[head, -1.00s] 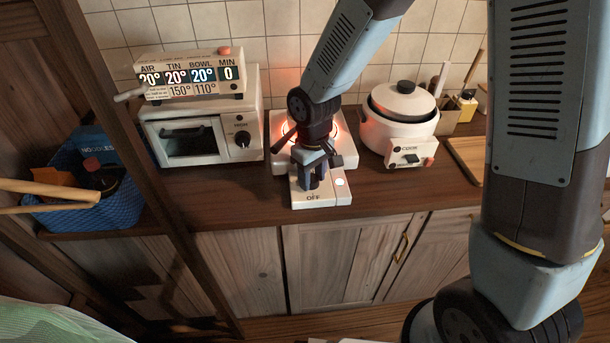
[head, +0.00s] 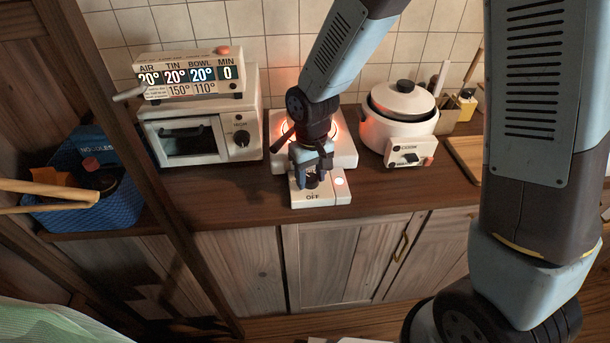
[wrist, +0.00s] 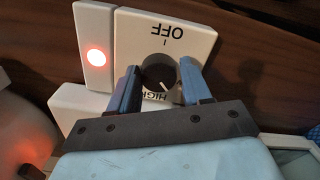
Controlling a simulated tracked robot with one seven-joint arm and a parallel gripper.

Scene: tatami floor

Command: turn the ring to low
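The ring (head: 341,133) glows red-orange on a white hob on the counter. Its white control panel (head: 312,200) in front bears a dark round knob, clear in the wrist view (wrist: 158,72). The knob's white pointer lies on the side toward HIGH. My gripper (head: 312,180) is lowered over the panel. In the wrist view my gripper (wrist: 160,72) has one finger on each side of the knob, open, with narrow gaps; contact is hard to tell.
A red lamp (wrist: 96,57) is lit beside the knob. A white oven (head: 200,137) with a display stands left of the hob, and a white cooker (head: 402,112) stands right. A blue basket (head: 110,208) is at far left.

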